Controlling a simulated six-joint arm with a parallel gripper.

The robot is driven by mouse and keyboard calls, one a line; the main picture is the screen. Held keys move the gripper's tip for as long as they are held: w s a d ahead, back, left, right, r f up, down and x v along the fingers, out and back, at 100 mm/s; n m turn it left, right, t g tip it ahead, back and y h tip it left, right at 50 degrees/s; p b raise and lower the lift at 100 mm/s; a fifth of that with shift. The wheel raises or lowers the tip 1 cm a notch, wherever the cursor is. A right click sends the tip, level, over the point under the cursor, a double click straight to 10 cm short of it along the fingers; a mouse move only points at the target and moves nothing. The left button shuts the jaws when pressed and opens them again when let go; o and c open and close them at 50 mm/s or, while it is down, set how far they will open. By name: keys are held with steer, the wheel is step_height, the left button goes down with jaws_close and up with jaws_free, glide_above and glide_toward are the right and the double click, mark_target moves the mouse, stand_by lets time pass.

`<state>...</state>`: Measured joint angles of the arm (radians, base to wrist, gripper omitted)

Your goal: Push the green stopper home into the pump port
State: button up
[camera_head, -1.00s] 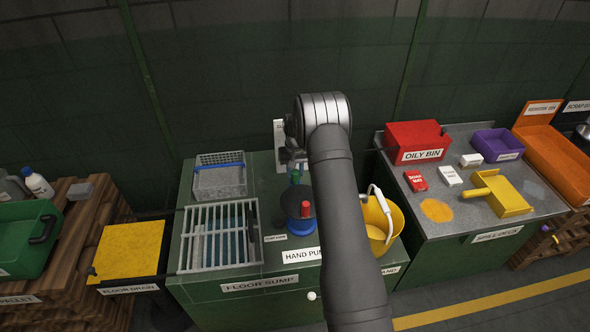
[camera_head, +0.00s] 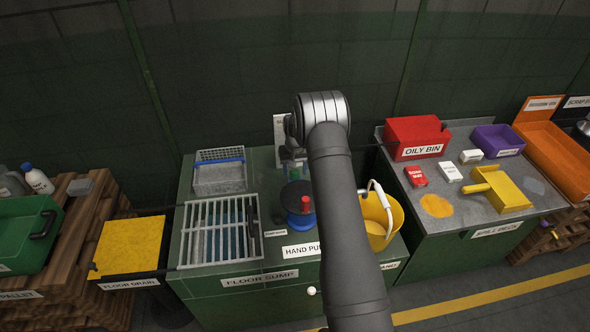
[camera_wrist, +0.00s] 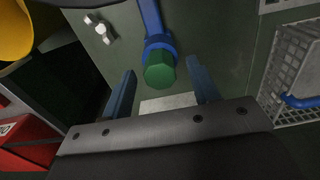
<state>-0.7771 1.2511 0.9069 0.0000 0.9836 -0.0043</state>
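The green stopper (camera_wrist: 159,72) shows end-on in the wrist view, a hexagonal block at the mouth of the blue pump port (camera_wrist: 160,43). How deep it sits cannot be told. My gripper (camera_wrist: 162,82) is open, with one finger to each side of the stopper and a visible gap on both sides. In the head view, the hand pump (camera_head: 297,197) has a dark round top, a blue body and a red knob. My gripper (camera_head: 292,165) is above and behind it there, mostly hidden by my arm, and the stopper is hard to make out.
The barred floor sump (camera_head: 218,232) and a wire basket (camera_head: 219,176) are left of the pump. A yellow bucket (camera_head: 380,220) with a white handle stands to the right, beside my arm. A red oily bin (camera_head: 417,137) sits on the right bench.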

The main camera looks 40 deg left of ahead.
mark_target(295, 171)
step_height(295, 171, up, 17)
steer(key=shift+r, duration=0.2)
stand_by(0.5)
steer(key=shift+f, duration=0.1)
step_height(295, 171, down, 17)
steer(key=shift+f, duration=0.1)
steer(key=shift+r, duration=0.25)
stand_by(0.4)
